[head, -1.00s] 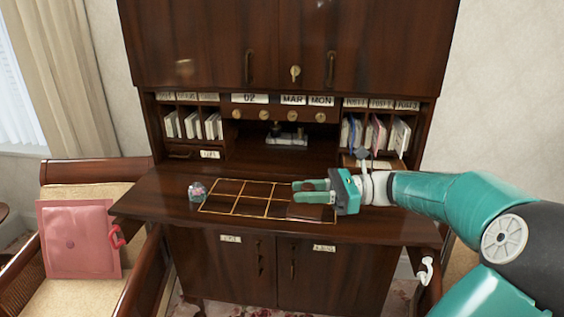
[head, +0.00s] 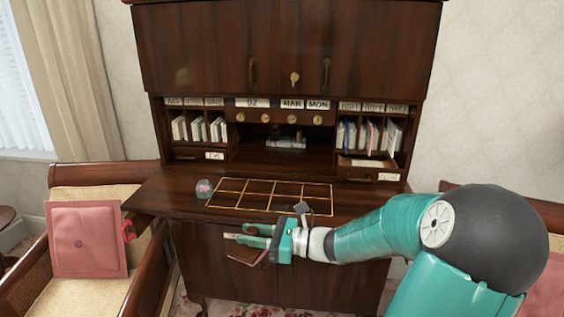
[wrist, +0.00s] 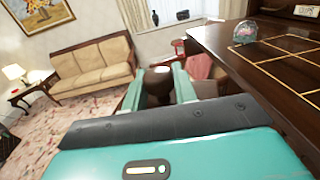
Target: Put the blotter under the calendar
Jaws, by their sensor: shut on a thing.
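My gripper (head: 246,233) is shut on a dark reddish-brown object, which looks like the blotter (head: 246,256). It is in front of the desk and below the desktop edge in the head view. In the wrist view a rounded brown part of the blotter (wrist: 158,82) shows between the fingers (wrist: 160,76); the rest is hidden. The calendar (head: 292,103) is a row of white cards reading 02, MAR and MON, above the central opening of the desk. A row of knobs lies just below it.
A gold-lined grid (head: 270,195) marks the desktop (head: 165,185). A glass paperweight (head: 204,189) sits at its left. A metallic item (head: 285,143) stands in the central opening. A small drawer (head: 368,172) at right is pulled out. Armchairs flank the desk; the left one holds a pink cushion (head: 88,238).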

